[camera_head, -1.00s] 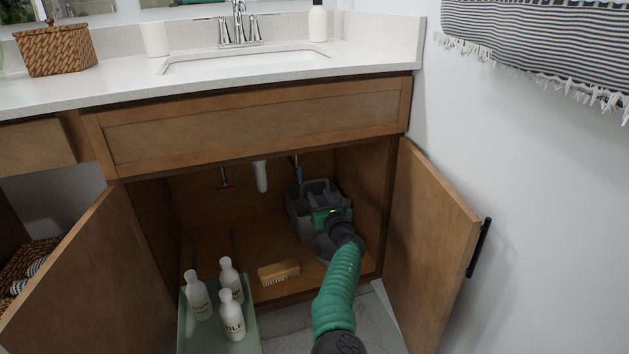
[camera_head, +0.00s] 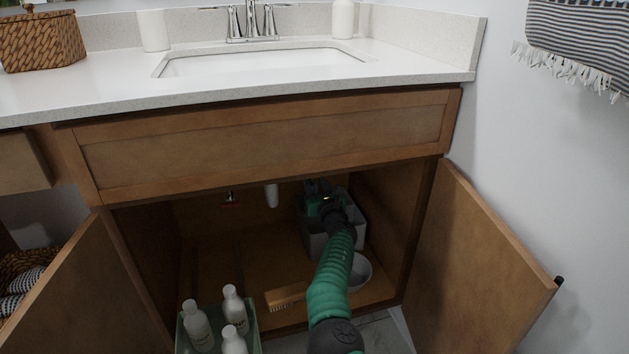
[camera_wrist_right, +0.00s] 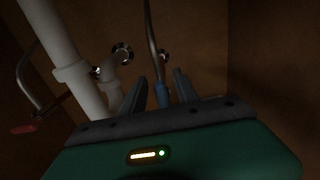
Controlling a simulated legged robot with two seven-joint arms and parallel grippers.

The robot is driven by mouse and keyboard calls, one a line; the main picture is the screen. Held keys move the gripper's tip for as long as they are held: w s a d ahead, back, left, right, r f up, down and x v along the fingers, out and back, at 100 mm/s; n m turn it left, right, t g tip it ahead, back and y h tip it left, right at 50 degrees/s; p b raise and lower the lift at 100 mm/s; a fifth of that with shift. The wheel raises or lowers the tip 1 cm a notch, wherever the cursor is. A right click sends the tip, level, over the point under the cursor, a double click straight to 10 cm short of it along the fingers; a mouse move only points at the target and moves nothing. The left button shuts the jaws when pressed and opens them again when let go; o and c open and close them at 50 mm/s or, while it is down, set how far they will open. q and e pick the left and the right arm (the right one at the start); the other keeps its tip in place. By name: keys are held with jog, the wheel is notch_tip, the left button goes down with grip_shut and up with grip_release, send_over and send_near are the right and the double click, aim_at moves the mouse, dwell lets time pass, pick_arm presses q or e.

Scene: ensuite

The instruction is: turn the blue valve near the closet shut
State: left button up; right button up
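The blue valve (camera_wrist_right: 162,95) sits on a thin pipe at the back of the open under-sink cabinet (camera_head: 385,215). In the right wrist view it shows between and beyond the two dark fingers of my right gripper (camera_wrist_right: 158,92). The gripper is open, with a gap on each side of the valve; I cannot tell whether it touches. In the head view my right gripper (camera_head: 318,188) is deep in the cabinet's right half and hides the valve. My left gripper is not in view.
A red valve (camera_head: 231,202) and white drain pipe (camera_head: 271,195) are left of the gripper. A grey caddy (camera_head: 352,213) stands below it, with a bowl (camera_head: 360,271), brush (camera_head: 285,297) and bottle tray (camera_head: 252,317) in front. Open doors (camera_head: 480,265) flank the cabinet.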

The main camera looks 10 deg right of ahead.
jog(key=shift+a, duration=0.1)
grip_shut()
